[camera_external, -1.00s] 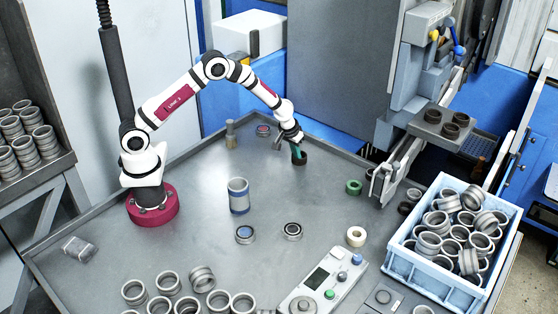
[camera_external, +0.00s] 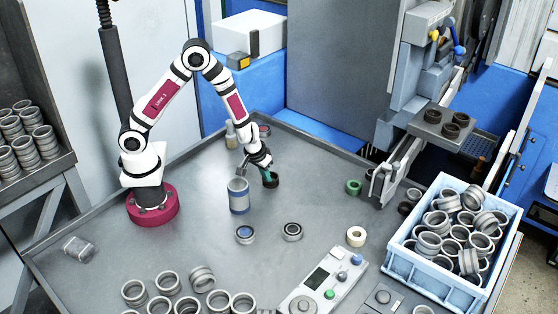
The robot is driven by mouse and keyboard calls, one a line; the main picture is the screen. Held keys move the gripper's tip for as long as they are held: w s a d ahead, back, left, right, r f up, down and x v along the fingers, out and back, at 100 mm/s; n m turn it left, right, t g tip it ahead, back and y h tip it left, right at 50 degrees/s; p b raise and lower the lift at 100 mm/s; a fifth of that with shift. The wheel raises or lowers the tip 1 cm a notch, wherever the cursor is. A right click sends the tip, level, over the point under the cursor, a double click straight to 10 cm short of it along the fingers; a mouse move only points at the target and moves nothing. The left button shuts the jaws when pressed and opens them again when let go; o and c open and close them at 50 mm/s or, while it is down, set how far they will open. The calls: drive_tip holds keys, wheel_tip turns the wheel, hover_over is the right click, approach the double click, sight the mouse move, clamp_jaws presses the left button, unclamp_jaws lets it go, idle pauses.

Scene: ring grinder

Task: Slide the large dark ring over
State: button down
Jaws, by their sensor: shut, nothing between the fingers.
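The large dark ring (camera_external: 271,182) lies on the grey metal table, just right of the grey cylinder with blue bands. My gripper (camera_external: 267,174) is low at the ring. Its green fingertips are shut with nothing between them and appear to reach down into or against the ring's near-left part. Which of the two I cannot tell at this size.
A grey cylinder with blue bands (camera_external: 238,196) stands close left of the ring. Two small round pieces (camera_external: 245,235) (camera_external: 292,231) lie in front. A green ring (camera_external: 353,187) and a cream ring (camera_external: 356,236) lie to the right. A blue crate (camera_external: 432,266) of rings stands at the right.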

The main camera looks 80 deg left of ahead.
drive_tip(key=s+d, duration=0.3)
drive_tip(key=shift+r, duration=0.1)
drive_tip(key=s+r+m, duration=0.2)
drive_tip(key=s+r, duration=0.2)
drive_tip(key=r, duration=0.4)
drive_tip(key=s+r+m, duration=0.3)
drive_tip(key=s+r, duration=0.2)
drive_tip(key=r, duration=0.3)
drive_tip(key=s+d+r+m+g, duration=0.1)
drive_tip(key=s+r+m, duration=0.3)
drive_tip(key=s+m, duration=0.5)
drive_tip(key=s+g, duration=0.1)
drive_tip(key=s, duration=0.2)
drive_tip(key=shift+s+d+m+g+h, duration=0.25)
drive_tip(key=shift+s+m+g+h, duration=0.05)
drive_tip(key=shift+g+h, duration=0.1)
